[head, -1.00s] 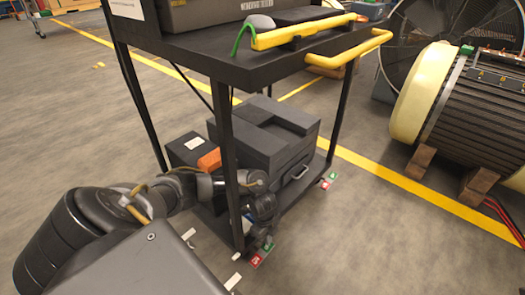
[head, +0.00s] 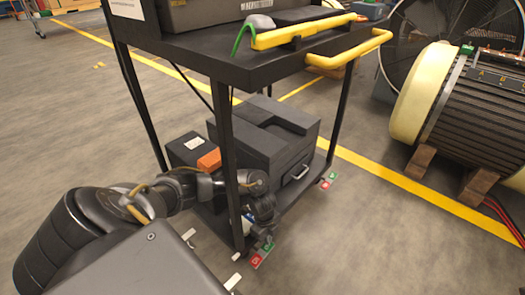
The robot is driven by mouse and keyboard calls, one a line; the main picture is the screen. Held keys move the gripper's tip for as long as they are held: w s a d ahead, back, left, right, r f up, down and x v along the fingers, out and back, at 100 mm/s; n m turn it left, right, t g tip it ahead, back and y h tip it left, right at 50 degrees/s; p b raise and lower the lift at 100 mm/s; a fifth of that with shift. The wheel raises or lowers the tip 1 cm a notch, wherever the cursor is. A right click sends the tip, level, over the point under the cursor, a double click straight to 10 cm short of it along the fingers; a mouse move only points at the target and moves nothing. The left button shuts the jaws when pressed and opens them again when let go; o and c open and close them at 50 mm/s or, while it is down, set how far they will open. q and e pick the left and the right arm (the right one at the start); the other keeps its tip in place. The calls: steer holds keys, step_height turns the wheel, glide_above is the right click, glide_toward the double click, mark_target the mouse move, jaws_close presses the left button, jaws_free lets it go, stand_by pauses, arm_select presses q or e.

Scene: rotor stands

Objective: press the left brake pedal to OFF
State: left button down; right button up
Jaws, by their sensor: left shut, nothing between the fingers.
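The black cart's left brake pedal (head: 262,256) is low at the cart's near corner, with a red and a green label patch beside it. The right brake pedal (head: 328,181) is at the other front corner, also with red and green patches. My left gripper (head: 267,236) is shut and empty, pointing down just above the left pedal. I cannot tell whether it touches the pedal, whose exact tilt is too small to read. My right gripper is not in view.
The cart (head: 290,68) has a yellow handle (head: 350,48) and thin posts close to my arm. Dark cases (head: 265,140) and an orange item (head: 209,160) sit on its lower shelf. A motor (head: 470,105) rests on wooden blocks at right. Floor in front is clear.

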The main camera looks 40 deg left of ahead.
arm_select(q)
steer(key=shift+f+b, duration=0.5)
steer(key=shift+f, duration=0.25)
stand_by(0.3)
